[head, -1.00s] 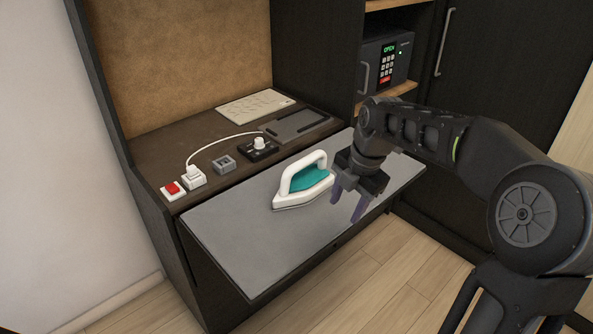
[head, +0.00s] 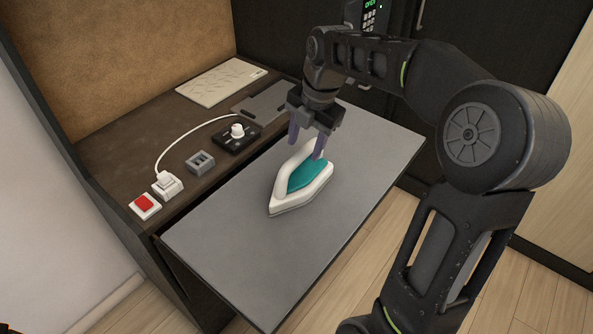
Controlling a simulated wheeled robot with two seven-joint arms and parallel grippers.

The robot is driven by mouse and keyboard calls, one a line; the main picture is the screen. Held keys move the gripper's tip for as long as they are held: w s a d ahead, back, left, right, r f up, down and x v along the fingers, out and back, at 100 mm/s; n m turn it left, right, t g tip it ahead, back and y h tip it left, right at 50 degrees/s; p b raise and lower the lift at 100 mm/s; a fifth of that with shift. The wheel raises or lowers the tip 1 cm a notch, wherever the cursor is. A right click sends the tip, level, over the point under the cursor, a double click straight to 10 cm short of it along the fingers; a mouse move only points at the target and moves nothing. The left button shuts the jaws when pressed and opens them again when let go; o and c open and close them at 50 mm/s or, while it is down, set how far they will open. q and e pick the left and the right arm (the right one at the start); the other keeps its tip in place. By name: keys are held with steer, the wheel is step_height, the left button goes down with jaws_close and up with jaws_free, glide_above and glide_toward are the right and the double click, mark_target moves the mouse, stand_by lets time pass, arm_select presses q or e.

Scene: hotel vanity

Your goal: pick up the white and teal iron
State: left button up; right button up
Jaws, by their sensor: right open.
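The white and teal iron (head: 290,196) lies on the grey pull-out board (head: 235,240). Its pointed end faces the front left of the board and its white handle arches over the teal body. My right gripper (head: 307,148) is over the back end of the iron, with its two purple fingers pointing down and apart. The fingers are close to the iron's rear and handle; I cannot tell whether they touch it. My left gripper is not in view.
Behind the board, the dark counter holds a red switch (head: 145,206), a white plug (head: 167,186), a grey block (head: 200,163), a black knob box (head: 237,136) and a pale patterned panel (head: 221,82). The board's front part is clear.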

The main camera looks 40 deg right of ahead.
mark_target(299, 174)
steer(key=shift+w+a+f, duration=0.1)
steer(key=shift+w+f, duration=0.05)
steer(key=shift+f, duration=0.5)
steer(key=shift+w+f, duration=0.15)
steer(key=shift+f, duration=0.5)
steer(key=shift+f, duration=0.1)
steer(key=f, duration=0.2)
steer(key=w+f+p, duration=0.1)
steer(key=f, duration=0.2)
steer(key=shift+w+a, duration=0.1)
steer(key=shift+a, duration=0.05)
steer(key=shift+r, duration=0.1)
steer(key=shift+c, duration=0.4)
jaws_close()
stand_by(0.3)
steer(key=shift+r, duration=0.1)
